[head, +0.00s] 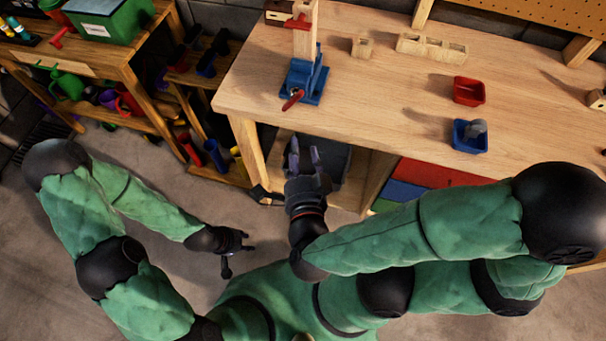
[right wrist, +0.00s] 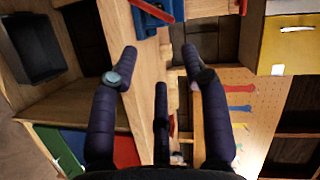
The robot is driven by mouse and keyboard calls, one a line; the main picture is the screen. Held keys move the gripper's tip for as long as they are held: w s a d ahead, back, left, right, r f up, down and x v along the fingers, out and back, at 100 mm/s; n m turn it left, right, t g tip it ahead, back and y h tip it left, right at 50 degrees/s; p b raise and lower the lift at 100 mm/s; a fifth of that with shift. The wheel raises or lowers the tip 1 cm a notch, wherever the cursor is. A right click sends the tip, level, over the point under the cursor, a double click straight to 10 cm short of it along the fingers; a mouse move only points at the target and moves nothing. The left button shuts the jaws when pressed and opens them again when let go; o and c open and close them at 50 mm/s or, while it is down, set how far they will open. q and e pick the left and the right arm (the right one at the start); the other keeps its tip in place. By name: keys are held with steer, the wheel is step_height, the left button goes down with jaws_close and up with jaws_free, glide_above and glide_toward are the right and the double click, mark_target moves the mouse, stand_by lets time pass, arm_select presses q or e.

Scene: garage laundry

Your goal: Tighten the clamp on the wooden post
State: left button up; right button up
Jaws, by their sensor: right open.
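A pale wooden post (head: 306,38) stands upright near the far-left part of the workbench, in a blue clamp base (head: 314,86). A small red part (head: 297,22) sits across the post near the top of the view. A red handle (head: 292,100) sticks out at the base's near side. In the right wrist view the blue base (right wrist: 152,14) shows at the top edge. My right gripper (head: 303,156) is open and empty, in front of the bench edge and apart from the handle; its spread fingers show in the wrist view (right wrist: 158,65). My left gripper (head: 236,252) hangs low, away from the bench; its fingers are unclear.
The wooden workbench (head: 375,95) carries wooden blocks (head: 430,46), a red bin (head: 468,91) and a blue bin (head: 470,143). A dark tub (head: 335,165) sits beneath. A shelf unit (head: 150,40) with tools stands to the left. The bench around the clamp's right side is clear.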

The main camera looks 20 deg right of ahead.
steer(key=shift+v, duration=2.85)
steer(key=n+h+p, duration=0.2)
steer(key=n+h, duration=0.1)
steer(key=h, duration=0.3)
glide_toward(292, 106)
steer(key=shift+g, duration=0.4)
steer(key=b+x, duration=0.2)
steer(key=x, duration=0.8)
steer(key=shift+w+r, duration=0.1)
steer(key=shift+r, duration=0.05)
steer(key=shift+w+d+r, duration=0.1)
steer(key=shift+w+d, duration=0.1)
steer(key=shift+w, duration=0.2)
